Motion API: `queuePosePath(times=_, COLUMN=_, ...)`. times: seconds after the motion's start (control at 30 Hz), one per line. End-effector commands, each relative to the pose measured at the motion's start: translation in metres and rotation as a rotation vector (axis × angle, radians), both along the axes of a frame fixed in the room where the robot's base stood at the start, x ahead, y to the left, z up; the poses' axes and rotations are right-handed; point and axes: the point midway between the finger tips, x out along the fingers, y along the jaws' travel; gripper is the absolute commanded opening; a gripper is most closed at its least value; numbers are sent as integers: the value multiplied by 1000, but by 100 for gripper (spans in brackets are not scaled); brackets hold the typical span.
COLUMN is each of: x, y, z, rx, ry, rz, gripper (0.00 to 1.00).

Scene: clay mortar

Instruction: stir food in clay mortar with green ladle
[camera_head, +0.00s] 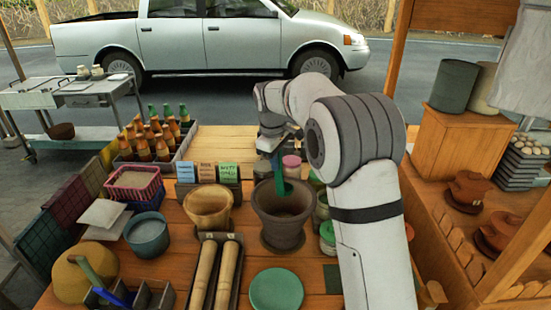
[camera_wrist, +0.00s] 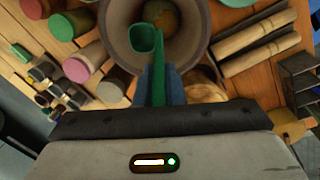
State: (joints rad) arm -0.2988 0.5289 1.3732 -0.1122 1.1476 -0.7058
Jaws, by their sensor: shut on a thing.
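The clay mortar (camera_head: 282,232), a dark brown pot with a wide rim, stands upright on the wooden table near the middle of the head view. It also shows at the top of the wrist view (camera_wrist: 206,42). Food (camera_wrist: 162,14) in brownish-green tones lies inside it, partly cut off by the frame. My gripper (camera_wrist: 158,82) is shut on the handle of the green ladle (camera_wrist: 146,40) above the mortar. The ladle's bowl hangs over the mortar's opening. In the head view the ladle (camera_head: 280,178) points down at the mouth; contact with the food cannot be told.
A lighter wooden pot (camera_head: 209,208) stands left of the mortar, with rolling pins (camera_head: 228,275) in front. A green lid (camera_head: 276,291) lies in front. Jars (camera_head: 327,236) crowd the right side. Small labelled boxes (camera_head: 207,172) and a bottle crate (camera_head: 150,166) stand behind left.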

Motion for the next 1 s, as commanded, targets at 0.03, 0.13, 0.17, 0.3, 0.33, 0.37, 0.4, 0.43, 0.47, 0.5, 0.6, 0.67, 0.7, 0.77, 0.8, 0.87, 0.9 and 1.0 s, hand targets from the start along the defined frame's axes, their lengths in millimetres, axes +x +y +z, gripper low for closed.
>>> queuePosePath(times=0.03, x=0, y=0, z=-11, rx=0, ry=0, rz=0, gripper=0)
queuePosePath(times=0.13, x=0, y=0, z=-22, rx=0, ry=0, rz=1, gripper=0)
queuePosePath(times=0.17, x=0, y=1, z=-25, rx=0, ry=0, rz=1, gripper=0)
queuePosePath(times=0.3, x=0, y=1, z=-42, rx=0, ry=0, rz=1, gripper=0)
queuePosePath(times=0.33, x=0, y=1, z=-46, rx=0, ry=0, rz=1, gripper=0)
queuePosePath(times=0.37, x=0, y=1, z=-49, rx=0, ry=0, rz=1, gripper=0)
queuePosePath(times=0.4, x=0, y=1, z=-54, rx=0, ry=0, rz=1, gripper=0)
queuePosePath(times=0.43, x=0, y=1, z=-58, rx=0, ry=0, rz=2, gripper=0)
queuePosePath(times=0.47, x=0, y=1, z=-61, rx=0, ry=-1, rz=2, gripper=0)
queuePosePath(times=0.5, x=0, y=1, z=-66, rx=0, ry=-1, rz=2, gripper=0)
queuePosePath(times=0.6, x=0, y=1, z=-78, rx=-1, ry=-1, rz=2, gripper=0)
queuePosePath(times=0.67, x=0, y=1, z=-85, rx=0, ry=0, rz=2, gripper=0)
queuePosePath(times=0.7, x=0, y=1, z=-90, rx=-1, ry=-1, rz=2, gripper=0)
queuePosePath(times=0.77, x=0, y=1, z=-97, rx=-1, ry=-1, rz=2, gripper=0)
queuePosePath(times=0.8, x=0, y=1, z=-102, rx=0, ry=0, rz=2, gripper=0)
queuePosePath(times=0.87, x=-1, y=2, z=-110, rx=0, ry=0, rz=2, gripper=0)
queuePosePath(times=0.9, x=-1, y=2, z=-114, rx=0, ry=0, rz=2, gripper=0)
queuePosePath(times=1.0, x=0, y=2, z=-125, rx=0, ry=-1, rz=2, gripper=0)
